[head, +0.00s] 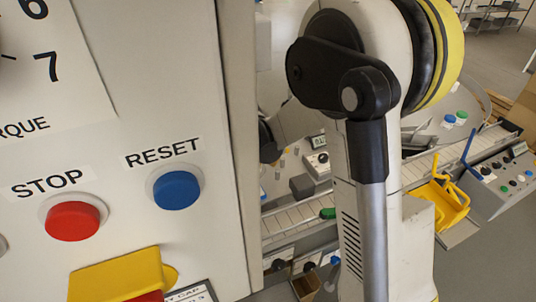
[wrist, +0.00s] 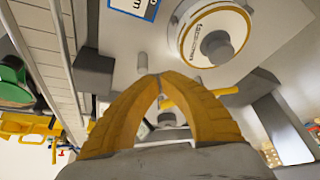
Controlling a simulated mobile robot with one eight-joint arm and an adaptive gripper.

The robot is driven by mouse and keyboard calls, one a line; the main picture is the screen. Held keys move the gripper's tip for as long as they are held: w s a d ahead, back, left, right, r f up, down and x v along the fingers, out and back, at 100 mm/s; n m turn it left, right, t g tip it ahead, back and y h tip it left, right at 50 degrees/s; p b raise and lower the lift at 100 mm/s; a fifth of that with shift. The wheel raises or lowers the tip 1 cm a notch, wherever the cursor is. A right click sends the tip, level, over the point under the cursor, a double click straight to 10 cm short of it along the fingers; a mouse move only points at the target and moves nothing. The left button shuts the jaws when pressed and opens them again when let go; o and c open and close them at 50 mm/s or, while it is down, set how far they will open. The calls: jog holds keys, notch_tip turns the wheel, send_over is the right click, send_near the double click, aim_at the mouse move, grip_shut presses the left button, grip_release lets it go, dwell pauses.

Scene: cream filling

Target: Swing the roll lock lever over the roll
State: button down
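In the wrist view, a white roll (wrist: 212,36) with a yellow rim and a grey hub sits on a pale panel at the upper right. A yellow bar (wrist: 222,92), perhaps the roll lock lever, shows below the roll, to the right of my fingertips. Its left part is hidden behind the fingers. My gripper (wrist: 158,82) has its two yellow fingers arched together, with the tips meeting. I cannot tell whether the tips touch the bar. In the head view I cannot make out the gripper, the roll or the lever.
In the head view, a large panel fills the left, with a red STOP button (head: 72,221) and a blue RESET button (head: 177,189). A conveyor (head: 292,220) runs behind my arm. A yellow holder (head: 440,204) stands at right. A grey block (wrist: 93,70) is left of my fingers.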

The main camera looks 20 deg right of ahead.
jog(key=x, duration=0.3)
jog(key=shift+w+d+f+b, duration=0.1)
jog(key=shift+d+f+b, duration=0.1)
jog(key=shift+f+b, duration=0.2)
jog(key=shift+w+d+r, duration=0.25)
jog(key=shift+w+d, duration=0.05)
jog(key=shift+d, duration=0.2)
jog(key=shift+w+d+r, duration=0.2)
jog(key=shift+w+d, duration=0.1)
jog(key=shift+d, duration=0.2)
jog(key=shift+w+d+r, duration=0.15)
jog(key=shift+w+d, duration=0.2)
jog(key=shift+d, duration=0.15)
